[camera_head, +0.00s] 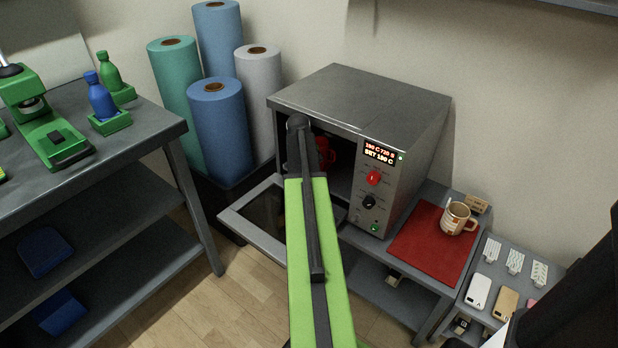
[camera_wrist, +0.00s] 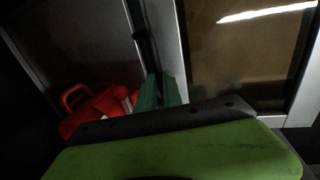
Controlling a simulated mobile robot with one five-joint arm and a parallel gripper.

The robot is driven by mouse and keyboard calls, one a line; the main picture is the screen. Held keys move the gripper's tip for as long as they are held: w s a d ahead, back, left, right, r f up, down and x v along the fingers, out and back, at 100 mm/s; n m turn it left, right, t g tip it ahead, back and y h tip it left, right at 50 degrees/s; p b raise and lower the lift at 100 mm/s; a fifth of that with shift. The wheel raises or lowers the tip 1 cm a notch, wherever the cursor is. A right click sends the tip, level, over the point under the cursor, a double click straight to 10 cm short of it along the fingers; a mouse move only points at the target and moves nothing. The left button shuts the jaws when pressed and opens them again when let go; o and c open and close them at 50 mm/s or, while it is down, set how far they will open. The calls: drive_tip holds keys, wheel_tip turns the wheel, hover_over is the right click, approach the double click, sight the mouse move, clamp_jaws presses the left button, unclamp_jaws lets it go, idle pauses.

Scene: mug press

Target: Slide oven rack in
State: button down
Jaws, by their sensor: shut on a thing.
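The grey oven (camera_head: 365,100) stands on a grey table with its front open. Its door (camera_head: 255,220) is folded down and also fills the right of the wrist view (camera_wrist: 250,60). My gripper (camera_wrist: 161,92) is green and is shut at the end of a dark bar, apparently the rack's front edge (camera_wrist: 142,40), just inside the door. In the head view my green arm hides the gripper and most of the rack. A red object with a loop handle (camera_wrist: 95,105) lies left of the gripper; part of it shows inside the oven (camera_head: 326,152).
A red mat (camera_head: 425,250) with a mug (camera_head: 456,219) lies right of the oven. Rolls (camera_head: 215,120) stand left of it. A grey workbench (camera_head: 80,180) is at the left. Phones and white cards lie on a low table (camera_head: 460,310) at right.

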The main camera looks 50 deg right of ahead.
drive_tip(key=shift+s, duration=0.2)
drive_tip(key=c, duration=1.5)
unclamp_jaws()
drive_tip(key=shift+w, duration=0.2)
drive_tip(key=shift+r, duration=0.1)
drive_tip(key=r+p, duration=0.2)
drive_tip(key=a+r+p, duration=0.1)
drive_tip(key=r+p, duration=0.1)
drive_tip(key=p, duration=0.1)
drive_tip(key=r+p, duration=0.2)
drive_tip(key=r, duration=0.1)
drive_tip(key=shift+a+r, duration=0.1)
drive_tip(key=shift+a, duration=0.15)
